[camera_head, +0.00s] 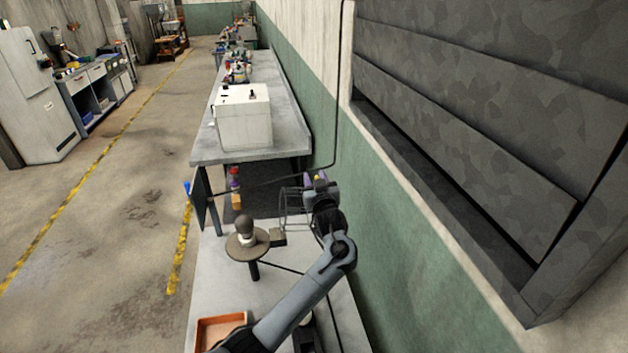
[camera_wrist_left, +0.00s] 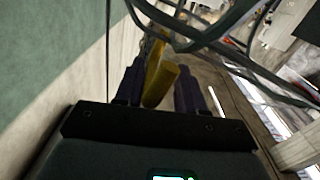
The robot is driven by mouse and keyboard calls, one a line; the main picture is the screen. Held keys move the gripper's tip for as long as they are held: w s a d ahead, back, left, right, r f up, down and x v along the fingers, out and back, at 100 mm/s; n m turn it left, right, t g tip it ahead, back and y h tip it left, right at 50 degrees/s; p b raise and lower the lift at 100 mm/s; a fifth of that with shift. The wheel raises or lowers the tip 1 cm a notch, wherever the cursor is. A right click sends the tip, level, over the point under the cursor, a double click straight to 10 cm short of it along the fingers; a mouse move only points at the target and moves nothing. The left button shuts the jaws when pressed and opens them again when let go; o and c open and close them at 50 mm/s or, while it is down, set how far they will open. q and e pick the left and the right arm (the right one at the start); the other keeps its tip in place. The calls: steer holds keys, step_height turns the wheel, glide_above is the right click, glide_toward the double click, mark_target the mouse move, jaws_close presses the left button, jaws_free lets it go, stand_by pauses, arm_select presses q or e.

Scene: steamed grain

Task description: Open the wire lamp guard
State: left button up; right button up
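The lamp stands on the near grey bench, with a dark bulb (camera_head: 246,227) above a round brown plate (camera_head: 240,248). The bulb is bare. The wire lamp guard (camera_head: 291,204) stands open to the right of the bulb, beside the small hinge block (camera_head: 278,237). My left gripper (camera_head: 320,181) is at the guard's right side. In the left wrist view its purple fingers (camera_wrist_left: 160,88) close on both sides of a yellow handle (camera_wrist_left: 162,80). The guard's dark wires (camera_wrist_left: 200,38) cross above the fingers. My right gripper is not in view.
An orange tray (camera_head: 219,327) lies at the bench's front left. A white box (camera_head: 243,117) stands on the farther table (camera_head: 200,150). The green and white wall (camera_head: 400,230) runs close along the right of my left arm. Floor at left is open.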

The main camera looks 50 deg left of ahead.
arm_select(q)
steer(key=shift+s+d, duration=0.15)
steer(key=shift+d, duration=0.05)
steer(key=v, duration=1)
steer(key=shift+d, duration=0.2)
